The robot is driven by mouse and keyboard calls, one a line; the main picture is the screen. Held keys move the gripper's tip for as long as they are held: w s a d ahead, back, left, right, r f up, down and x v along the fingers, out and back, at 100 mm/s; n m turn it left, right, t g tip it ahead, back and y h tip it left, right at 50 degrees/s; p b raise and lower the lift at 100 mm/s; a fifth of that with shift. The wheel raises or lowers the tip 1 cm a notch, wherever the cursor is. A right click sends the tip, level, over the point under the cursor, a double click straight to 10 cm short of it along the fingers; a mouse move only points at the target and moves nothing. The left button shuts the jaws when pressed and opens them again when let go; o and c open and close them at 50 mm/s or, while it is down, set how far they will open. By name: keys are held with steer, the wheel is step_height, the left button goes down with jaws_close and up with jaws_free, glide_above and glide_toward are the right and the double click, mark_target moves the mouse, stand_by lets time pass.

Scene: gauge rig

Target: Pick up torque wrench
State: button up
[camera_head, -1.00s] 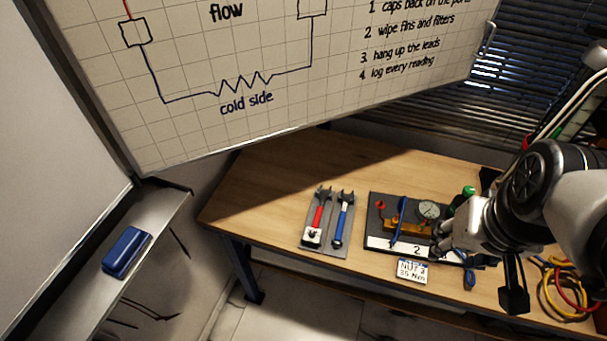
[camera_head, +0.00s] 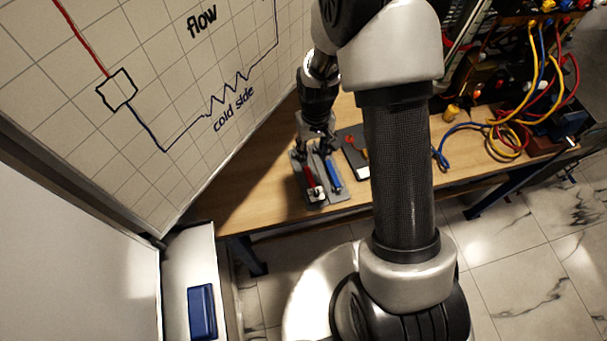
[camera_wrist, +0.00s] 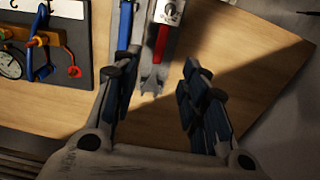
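Two wrenches lie side by side on a grey tray (camera_head: 343,196) on the workbench. One has a red handle (camera_head: 309,178) and a white block with a round dial at its near end. I take it as the torque wrench, though no label confirms this. The other has a blue handle (camera_head: 333,177). My gripper (camera_head: 316,143) is over the far, jaw end of the tray. In the wrist view, my gripper (camera_wrist: 155,84) is open and empty. The red wrench (camera_wrist: 162,42) points its grey jaws between the fingers. The left finger partly covers the blue wrench (camera_wrist: 124,28).
A gauge board (camera_wrist: 58,70) lies close beside the tray; my arm hides most of it in the head view. Cables (camera_head: 510,135) lie farther right. Bare bench (camera_head: 245,200) is left of the tray. A whiteboard (camera_head: 190,110) rises at the left.

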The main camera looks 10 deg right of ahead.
steer(key=b, duration=0.1)
glide_above(311, 180)
steer(key=f, duration=0.9)
steer(key=shift+w+d+f, duration=0.1)
steer(key=shift+d+f, duration=0.15)
steer(key=shift+f, duration=0.1)
steer(key=shift+a+f+b, duration=0.15)
steer(key=shift+f+b, duration=0.2)
steer(key=shift+f, duration=1.05)
steer(key=shift+a+f+b, duration=0.1)
steer(key=shift+f+b, duration=0.25)
steer(key=shift+f, duration=1)
steer(key=shift+c, duration=0.5)
jaws_close()
